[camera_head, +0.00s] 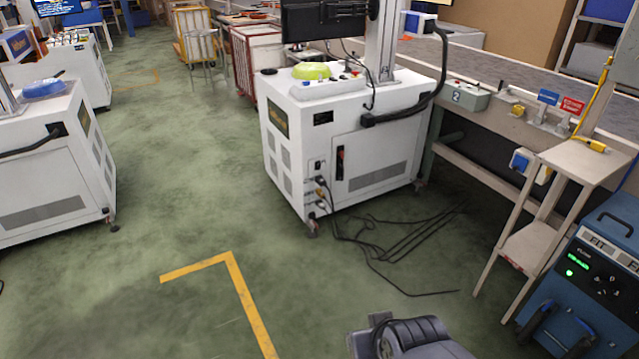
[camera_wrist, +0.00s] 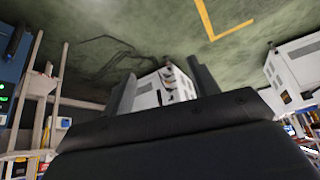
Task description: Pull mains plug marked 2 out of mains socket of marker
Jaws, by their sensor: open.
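A grey-green box with a "2" label (camera_head: 466,96) sits on the bench edge at the right. A blue plug or socket cover (camera_head: 520,161) is on a pale box below the bench; a blue piece also shows at the left in the wrist view (camera_wrist: 65,122). Dark and orange-tipped connectors (camera_head: 321,188) with black cables are at the lower corner of the white cabinet (camera_head: 300,140). No "2" is readable on any plug. My gripper (camera_wrist: 162,68) is open in the wrist view, with nothing seen between its fingers, well away from the cabinet.
Black cables (camera_head: 400,240) lie on the floor right of the cabinet. A wooden stand (camera_head: 530,245) and a blue machine (camera_head: 590,290) stand at the right. Another white cabinet (camera_head: 50,165) is at the left. The green floor between the cabinets is clear.

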